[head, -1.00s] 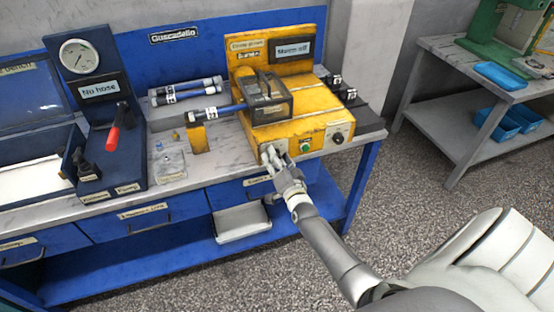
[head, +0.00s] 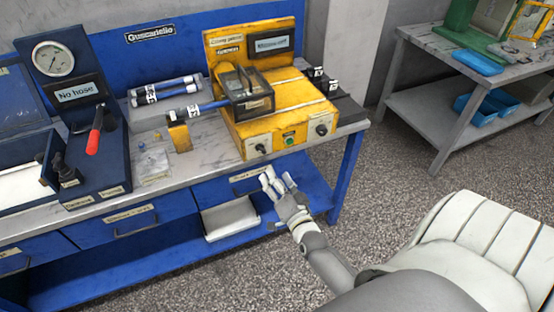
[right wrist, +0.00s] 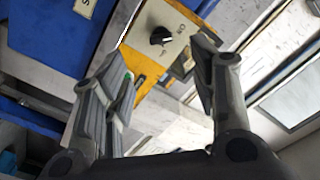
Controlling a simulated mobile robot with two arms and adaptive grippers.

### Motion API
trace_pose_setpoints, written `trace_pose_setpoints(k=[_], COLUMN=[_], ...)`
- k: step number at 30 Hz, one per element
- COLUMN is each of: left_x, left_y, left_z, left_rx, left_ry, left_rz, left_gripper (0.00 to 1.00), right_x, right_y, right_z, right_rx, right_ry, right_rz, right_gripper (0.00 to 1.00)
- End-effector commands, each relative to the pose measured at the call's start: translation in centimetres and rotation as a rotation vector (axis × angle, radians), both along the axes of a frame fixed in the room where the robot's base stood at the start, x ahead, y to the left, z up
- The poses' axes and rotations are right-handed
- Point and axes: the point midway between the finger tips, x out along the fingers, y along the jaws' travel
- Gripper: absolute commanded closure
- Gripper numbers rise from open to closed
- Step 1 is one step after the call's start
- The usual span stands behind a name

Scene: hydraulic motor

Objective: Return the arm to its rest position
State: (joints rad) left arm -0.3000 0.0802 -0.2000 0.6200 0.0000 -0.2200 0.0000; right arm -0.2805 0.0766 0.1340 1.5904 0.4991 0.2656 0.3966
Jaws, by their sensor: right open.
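My right gripper (head: 276,180) is open and empty in front of the blue workbench, just below its front edge and apart from the yellow machine (head: 268,130). In the right wrist view my right gripper's fingers (right wrist: 160,85) are spread. Between and beyond them show a black knob (right wrist: 161,36) on its pale plate and part of the machine's yellow body. My right arm (head: 325,262) reaches in from the lower right of the head view. My left gripper is not in view.
The workbench top (head: 205,160) holds a gauge stand (head: 52,58) with a red-handled lever and several hoses (head: 165,90). A grey table (head: 425,42) with blue bins stands at the right. The speckled floor (head: 390,170) between is clear.

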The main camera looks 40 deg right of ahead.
Motion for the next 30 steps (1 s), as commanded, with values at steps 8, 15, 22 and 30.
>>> trace_pose_setpoints(k=[8, 15, 22, 30], left_x=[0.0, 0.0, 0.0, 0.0], left_y=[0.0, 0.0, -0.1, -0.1], left_z=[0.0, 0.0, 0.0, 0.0], left_rx=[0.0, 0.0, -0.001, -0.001], left_ry=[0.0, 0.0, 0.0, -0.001], left_rz=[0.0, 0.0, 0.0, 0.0], left_gripper=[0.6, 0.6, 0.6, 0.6], right_x=[-0.3, -0.3, -0.6, -6.7], right_y=[0.1, 0.1, 0.9, 6.3], right_z=[0.0, 0.0, -2.7, -19.0], right_rx=[0.0, 0.0, -0.02, -0.184], right_ry=[0.0, 0.0, 0.069, 0.5], right_rz=[0.0, 0.0, 0.022, 0.206], right_gripper=[0.46, 0.46, 0.46, 0.46])
